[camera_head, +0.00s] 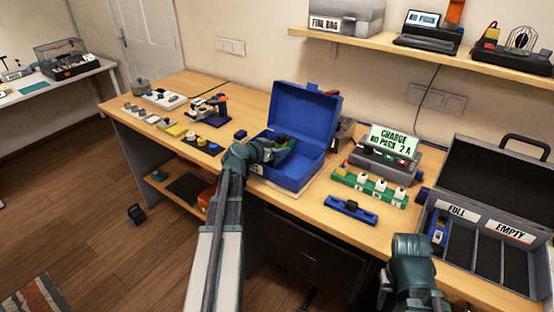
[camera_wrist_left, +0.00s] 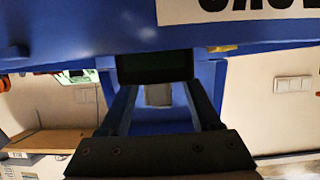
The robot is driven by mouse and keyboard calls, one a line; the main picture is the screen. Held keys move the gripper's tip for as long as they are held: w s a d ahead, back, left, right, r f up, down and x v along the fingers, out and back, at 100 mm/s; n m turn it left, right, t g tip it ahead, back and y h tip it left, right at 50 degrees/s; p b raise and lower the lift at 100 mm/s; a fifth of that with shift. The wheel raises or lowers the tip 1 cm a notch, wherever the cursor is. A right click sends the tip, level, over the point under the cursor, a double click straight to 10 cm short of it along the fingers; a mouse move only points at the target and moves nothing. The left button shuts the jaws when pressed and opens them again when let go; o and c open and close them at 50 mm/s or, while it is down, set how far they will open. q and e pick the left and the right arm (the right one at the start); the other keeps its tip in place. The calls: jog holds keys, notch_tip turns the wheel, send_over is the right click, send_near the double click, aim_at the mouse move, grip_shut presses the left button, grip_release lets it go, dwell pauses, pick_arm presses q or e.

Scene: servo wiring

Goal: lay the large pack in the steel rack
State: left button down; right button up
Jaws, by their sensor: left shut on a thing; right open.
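My left gripper (camera_head: 262,152) reaches in over the front of the open blue box (camera_head: 288,172). In the left wrist view the gripper (camera_wrist_left: 158,90) is shut on a dark block (camera_wrist_left: 155,67) near the blue box wall (camera_wrist_left: 80,35); whether this is the large pack I cannot tell. A green thing (camera_head: 283,142) shows beyond the gripper in the box. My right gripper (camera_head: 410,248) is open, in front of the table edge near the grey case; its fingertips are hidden. A dark slotted piece (camera_head: 342,132) right of the blue box may be the steel rack, largely hidden by the lid.
The grey case (camera_head: 500,262) has FULL and EMPTY compartments and a blue pack (camera_head: 439,231). A charger (camera_head: 385,165), a green strip (camera_head: 368,187) and a blue holder (camera_head: 350,210) stand between box and case. Small parts (camera_head: 190,135) cover the table's left.

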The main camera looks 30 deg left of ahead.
pick_arm(q)
jog(key=shift+f+b, duration=1.5)
jog(key=shift+f, duration=0.4)
jog(key=shift+f, duration=0.25)
jog(key=shift+c, duration=0.5)
grip_release()
